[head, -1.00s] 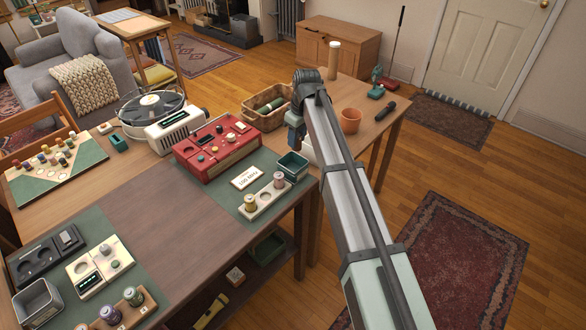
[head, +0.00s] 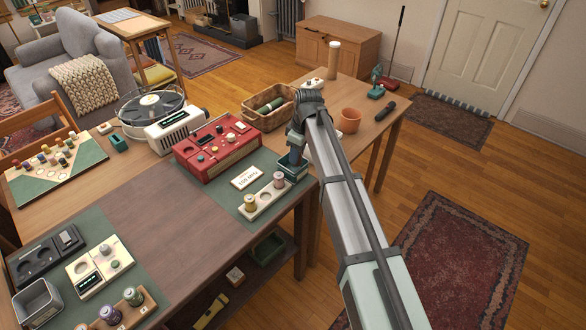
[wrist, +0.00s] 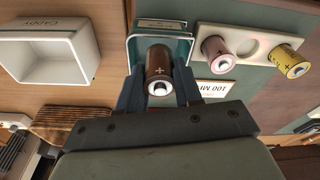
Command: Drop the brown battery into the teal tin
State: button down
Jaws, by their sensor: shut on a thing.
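My gripper (wrist: 160,92) is shut on the brown battery (wrist: 158,66), which shows its plus end in the wrist view. The teal tin (wrist: 185,46) lies just beyond the battery in that view, and the battery overlaps its opening. In the head view my gripper (head: 292,160) is over the teal tin (head: 296,176) at the table's right edge and hides part of it. The battery is hidden by the gripper in the head view. I cannot tell whether its lower end is inside the rim.
Beside the tin is a cream holder (head: 266,200) with a yellow battery (head: 250,202) and a pink battery (head: 279,180). A card (head: 246,178) lies near it. A white caddy (wrist: 47,50) is on the tin's other side. A red device (head: 215,148) stands behind.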

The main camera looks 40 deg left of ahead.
jog(key=shift+f, duration=1)
jog(key=c, duration=0.7)
grip_release()
jog(key=r, duration=0.4)
jog(key=d+r, duration=0.1)
jog(key=r, duration=0.4)
jog(key=d+r, duration=0.1)
jog(key=r, duration=0.3)
jog(key=shift+w+r, duration=0.25)
jog(key=shift+r, duration=0.1)
